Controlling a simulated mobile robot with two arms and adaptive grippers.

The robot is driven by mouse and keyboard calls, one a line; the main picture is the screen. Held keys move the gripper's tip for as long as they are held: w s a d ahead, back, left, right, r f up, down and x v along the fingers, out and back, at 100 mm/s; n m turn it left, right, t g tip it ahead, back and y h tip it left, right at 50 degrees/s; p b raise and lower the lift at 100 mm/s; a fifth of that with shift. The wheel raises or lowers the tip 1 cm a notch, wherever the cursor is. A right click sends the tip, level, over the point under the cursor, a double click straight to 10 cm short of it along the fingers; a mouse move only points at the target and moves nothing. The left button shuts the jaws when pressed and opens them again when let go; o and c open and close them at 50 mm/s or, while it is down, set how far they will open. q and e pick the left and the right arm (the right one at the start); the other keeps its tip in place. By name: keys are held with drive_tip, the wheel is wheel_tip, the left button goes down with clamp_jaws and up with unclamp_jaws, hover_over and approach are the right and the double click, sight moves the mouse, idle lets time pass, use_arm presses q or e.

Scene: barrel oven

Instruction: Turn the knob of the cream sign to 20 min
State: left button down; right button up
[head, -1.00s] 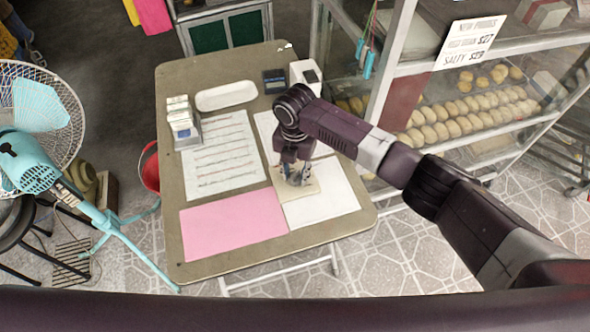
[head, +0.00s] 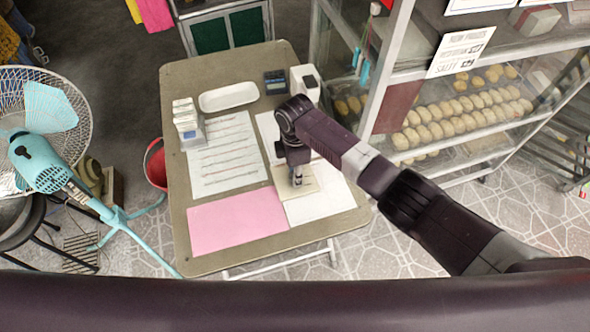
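The cream sign (head: 310,186) is a small square board lying flat on the table, over the edges of the white and pink sheets. My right arm comes in from the right, and my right gripper (head: 297,177) points down over the sign's middle. Its fingertips are at or just above the board. The knob and its markings are hidden beneath the gripper, so I cannot tell the setting or whether the fingers hold the knob. My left gripper is out of view.
The brown table (head: 190,245) also holds a pink sheet (head: 237,219), a white tray (head: 228,96), a card holder (head: 190,124), a dark calculator (head: 275,82) and a white box (head: 305,82). A glass pastry cabinet (head: 395,120) stands right, a teal fan (head: 45,160) left.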

drive_tip(key=m+p, duration=0.1)
drive_tip(key=m, duration=0.2)
drive_tip(key=shift+a+r, duration=0.1)
drive_tip(key=shift+r, duration=0.05)
drive_tip(key=shift+m+p, duration=0.6)
drive_tip(key=shift+m, duration=0.8)
drive_tip(key=o, duration=1.2)
drive_tip(key=shift+c, duration=0.2)
wheel_tip(320, 180, up, 12)
